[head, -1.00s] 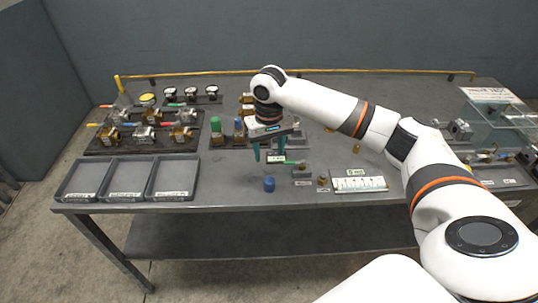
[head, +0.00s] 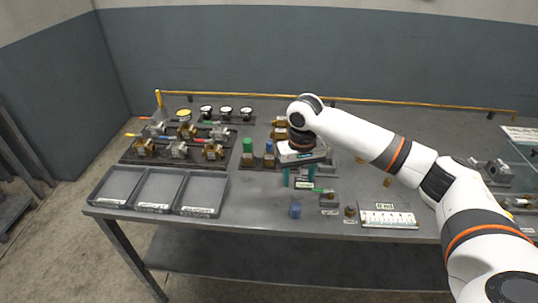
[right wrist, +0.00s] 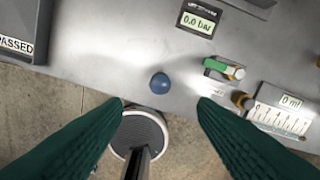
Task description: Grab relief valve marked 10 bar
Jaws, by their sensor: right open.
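A blue-capped piece (head: 295,210) stands alone near the table's front edge. It shows as a blue round top in the right wrist view (right wrist: 160,83). A green-capped valve (head: 247,150) and a blue-capped valve (head: 268,155) stand on a dark board behind. No 10 bar marking can be read on any of them. My right gripper (head: 299,178) is open and empty, pointing down above the table. In the right wrist view its fingers (right wrist: 162,108) lie either side of the blue top's line, apart from it. My left gripper is not in view.
A readout showing 0.0 bar (right wrist: 198,22) lies beyond the blue piece. A green-handled part (right wrist: 222,68), a small brass piece (head: 350,211) and a white 0 ml card (head: 388,220) lie to the right. Grey trays (head: 202,210) stand at left; several valves fill a rack behind.

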